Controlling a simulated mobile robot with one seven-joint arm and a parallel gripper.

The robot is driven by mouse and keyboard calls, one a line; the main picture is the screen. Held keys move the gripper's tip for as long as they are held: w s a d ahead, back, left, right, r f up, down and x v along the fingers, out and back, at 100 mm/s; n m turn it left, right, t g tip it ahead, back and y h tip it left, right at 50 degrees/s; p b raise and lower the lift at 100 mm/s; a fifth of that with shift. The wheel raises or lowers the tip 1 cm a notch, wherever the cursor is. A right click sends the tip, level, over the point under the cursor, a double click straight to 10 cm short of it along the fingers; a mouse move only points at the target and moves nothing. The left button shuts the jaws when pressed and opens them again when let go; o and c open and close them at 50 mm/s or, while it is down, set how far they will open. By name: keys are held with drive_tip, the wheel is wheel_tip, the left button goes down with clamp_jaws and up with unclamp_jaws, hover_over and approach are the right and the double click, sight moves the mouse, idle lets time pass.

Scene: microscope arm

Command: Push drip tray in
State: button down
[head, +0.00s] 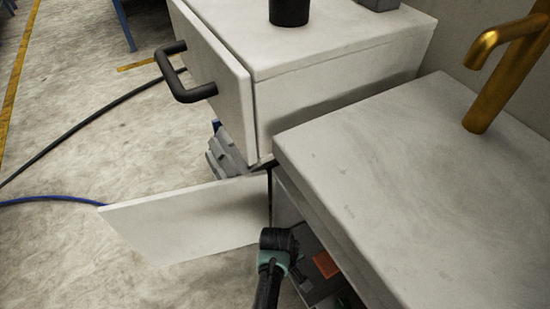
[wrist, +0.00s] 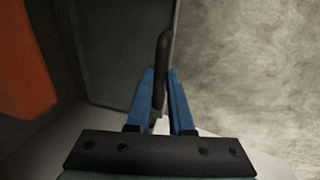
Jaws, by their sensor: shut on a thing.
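No drip tray can be made out for certain in either view. In the wrist view the blue fingers of my gripper (wrist: 160,100) stand on both sides of a slim black bar (wrist: 163,65) and are shut on it. The bar rises along the edge of a dark grey surface, and what it belongs to cannot be told. In the head view my arm's dark and teal end reaches down beside the open cabinet under the marble counter, and the fingertips are hidden.
A white door panel (head: 190,222) stands open low beside the cabinet. A drawer front (head: 213,70) with a black handle (head: 180,75) juts out above. An orange thing (head: 326,264) lies inside the cabinet and shows in the wrist view (wrist: 22,65). Floor lies open at left.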

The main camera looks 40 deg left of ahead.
drive_tip(key=shift+w, duration=0.1)
drive_tip(key=c, duration=0.8)
unclamp_jaws()
wheel_tip(320, 180, up, 13)
drive_tip(key=s+a+p, duration=0.1)
drive_tip(key=s+p, duration=0.1)
drive_tip(key=p, duration=0.7)
drive_tip(key=shift+s, duration=0.25)
drive_tip(key=shift+f, duration=0.15)
drive_tip(key=shift+c, duration=0.3)
